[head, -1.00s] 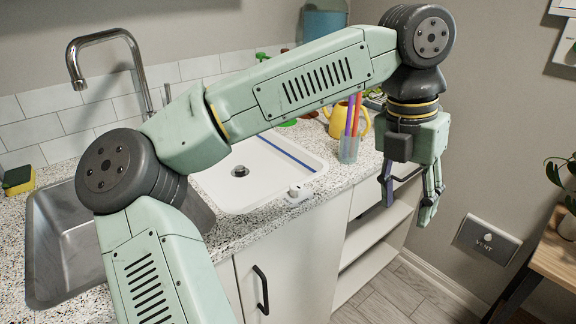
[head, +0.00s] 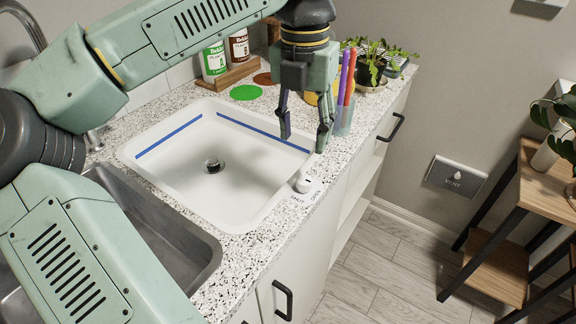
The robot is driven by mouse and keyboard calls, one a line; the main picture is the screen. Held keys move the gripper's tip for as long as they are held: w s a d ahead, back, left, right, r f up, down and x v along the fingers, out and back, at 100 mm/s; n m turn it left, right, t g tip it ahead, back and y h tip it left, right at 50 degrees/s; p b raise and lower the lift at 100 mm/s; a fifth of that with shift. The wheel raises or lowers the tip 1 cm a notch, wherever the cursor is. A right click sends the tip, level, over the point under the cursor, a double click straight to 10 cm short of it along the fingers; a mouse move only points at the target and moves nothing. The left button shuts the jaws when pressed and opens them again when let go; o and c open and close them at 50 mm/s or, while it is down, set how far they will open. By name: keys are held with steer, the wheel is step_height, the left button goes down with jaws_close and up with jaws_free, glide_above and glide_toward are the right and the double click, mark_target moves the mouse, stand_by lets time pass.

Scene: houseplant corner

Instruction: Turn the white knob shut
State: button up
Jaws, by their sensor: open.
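The white knob (head: 303,183) sits on a small pale plate at the front right corner of the white basin.
A clear cup (head: 342,122) with coloured sticks stands just right of my gripper. Potted plants (head: 370,62), bottles (head: 214,62) and a green disc (head: 246,92) are behind. A steel sink (head: 165,225) is at left.

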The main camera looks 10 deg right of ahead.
mark_target(305, 179)
steer(key=f+p, duration=0.1)
steer(key=f, duration=0.4)
steer(key=f+p, duration=0.1)
steer(key=f, duration=0.4)
steer(key=shift+s+d+f, duration=0.2)
steer(key=shift+f, duration=0.1)
steer(key=shift+c, duration=0.4)
jaws_close()
